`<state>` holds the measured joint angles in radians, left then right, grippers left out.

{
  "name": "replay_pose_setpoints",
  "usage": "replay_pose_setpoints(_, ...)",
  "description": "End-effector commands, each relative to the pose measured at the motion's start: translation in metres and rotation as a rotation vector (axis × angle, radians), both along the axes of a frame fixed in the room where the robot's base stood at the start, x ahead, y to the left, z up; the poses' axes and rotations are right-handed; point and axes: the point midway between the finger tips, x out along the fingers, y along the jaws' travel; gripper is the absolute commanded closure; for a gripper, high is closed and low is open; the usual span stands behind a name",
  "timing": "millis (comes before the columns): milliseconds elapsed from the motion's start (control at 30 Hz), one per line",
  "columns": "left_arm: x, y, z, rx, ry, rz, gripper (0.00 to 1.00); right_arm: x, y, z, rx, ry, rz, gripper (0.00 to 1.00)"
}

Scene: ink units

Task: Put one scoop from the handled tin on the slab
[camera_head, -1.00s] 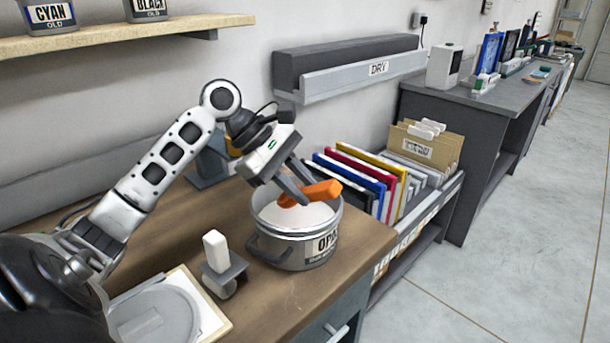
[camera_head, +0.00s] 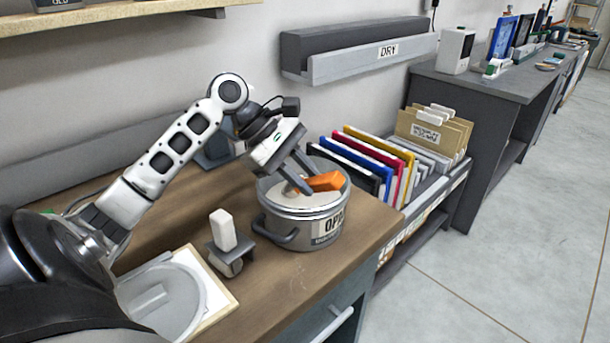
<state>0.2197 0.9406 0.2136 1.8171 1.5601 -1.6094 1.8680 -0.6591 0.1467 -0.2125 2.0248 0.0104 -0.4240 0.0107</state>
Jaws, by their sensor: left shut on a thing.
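The handled tin (camera_head: 310,235) is a grey pot with a side handle and a label, standing near the right end of the wooden bench. Pale material (camera_head: 290,200) shows inside it. My left gripper (camera_head: 303,188) is shut on an orange scoop (camera_head: 325,181), at the tin's mouth. Only part of the scoop shows; its lower end is hidden, so I cannot tell whether it holds any material. A pale, wood-edged slab (camera_head: 215,284) lies at the front left of the bench, partly covered by a grey round piece (camera_head: 180,310). My right gripper is out of view.
A grey holder with a white block (camera_head: 222,230) stands between the slab and the tin. Coloured folders (camera_head: 375,160) fill a rack beyond the bench's right end. A grey unit labelled DRY (camera_head: 360,60) is on the wall. The bench front near the tin is clear.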

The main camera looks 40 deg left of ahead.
Motion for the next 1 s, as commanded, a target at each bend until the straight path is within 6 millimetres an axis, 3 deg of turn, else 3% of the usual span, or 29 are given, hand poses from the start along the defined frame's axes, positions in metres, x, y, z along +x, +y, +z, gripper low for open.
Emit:
replay_pose_setpoints(67,0.000,0.000,0.003,0.000,-0.001,0.001,1.00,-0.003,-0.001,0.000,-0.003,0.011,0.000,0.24)
replay_pose_setpoints(467,0.000,0.000,0.035,0.000,-0.001,0.001,1.00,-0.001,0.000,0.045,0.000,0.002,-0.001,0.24)
replay_pose_setpoints(1000,0.000,0.000,0.084,0.001,-0.003,0.001,1.00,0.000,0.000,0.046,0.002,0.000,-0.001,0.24)
